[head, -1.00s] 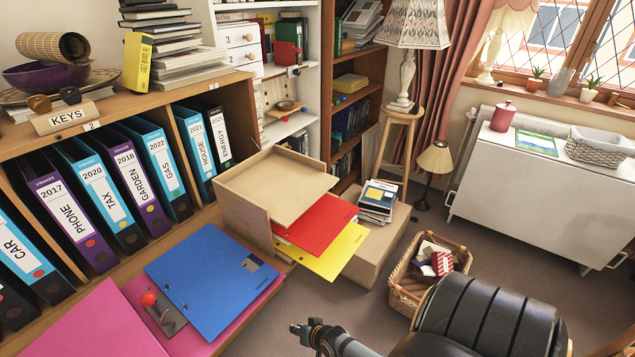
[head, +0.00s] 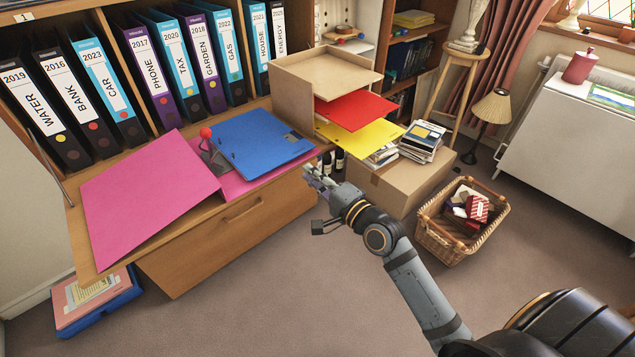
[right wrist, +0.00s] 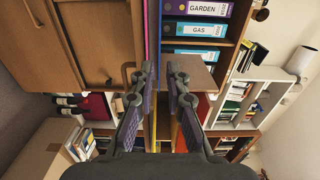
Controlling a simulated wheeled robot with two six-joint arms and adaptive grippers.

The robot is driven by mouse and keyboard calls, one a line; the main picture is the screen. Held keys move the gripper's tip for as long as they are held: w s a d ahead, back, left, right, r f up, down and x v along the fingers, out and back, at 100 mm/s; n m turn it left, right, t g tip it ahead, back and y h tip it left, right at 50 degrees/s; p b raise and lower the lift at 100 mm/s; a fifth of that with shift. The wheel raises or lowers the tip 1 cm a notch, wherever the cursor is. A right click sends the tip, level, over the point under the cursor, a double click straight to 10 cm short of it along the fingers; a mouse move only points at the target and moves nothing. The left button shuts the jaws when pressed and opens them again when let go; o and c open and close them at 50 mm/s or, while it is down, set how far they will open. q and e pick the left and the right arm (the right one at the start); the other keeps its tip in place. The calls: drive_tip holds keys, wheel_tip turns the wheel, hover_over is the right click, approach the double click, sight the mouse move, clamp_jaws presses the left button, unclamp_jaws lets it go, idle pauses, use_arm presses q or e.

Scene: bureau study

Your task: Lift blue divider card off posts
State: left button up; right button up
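The blue divider card (head: 258,143) lies flat on the right side of an open pink binder (head: 150,190) on the bureau's desk surface. The binder's metal mechanism with a red knob (head: 206,132) is at the card's left edge. In the right wrist view the card and binder show nearly edge-on as a thin blue and pink strip (right wrist: 153,30). My right gripper (head: 314,178) is near the card's right front corner, just off the desk edge. Its fingers (right wrist: 160,85) are apart, with nothing visibly held. My left gripper is out of view.
A wooden tray stack (head: 290,88) with red (head: 352,110) and yellow (head: 362,132) folders sticking out stands right of the card, close to my gripper. Upright labelled binders (head: 140,65) line the shelf behind. A cardboard box (head: 385,185) and wicker basket (head: 440,225) are on the floor.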

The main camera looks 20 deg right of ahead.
sight(291, 160)
drive_tip(key=shift+b+x, duration=0.8)
drive_tip(key=shift+x, duration=1.4)
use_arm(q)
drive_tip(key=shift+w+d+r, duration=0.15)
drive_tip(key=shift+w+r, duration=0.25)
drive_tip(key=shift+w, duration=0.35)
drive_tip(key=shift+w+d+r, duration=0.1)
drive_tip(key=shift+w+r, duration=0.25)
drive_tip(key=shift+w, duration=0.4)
use_arm(e)
drive_tip(key=shift+x, duration=1.55)
drive_tip(key=shift+w+a, duration=0.1)
drive_tip(key=shift+w+a+f, duration=0.1)
drive_tip(key=shift+w+a, duration=0.05)
drive_tip(key=shift+w, duration=0.45)
clamp_jaws()
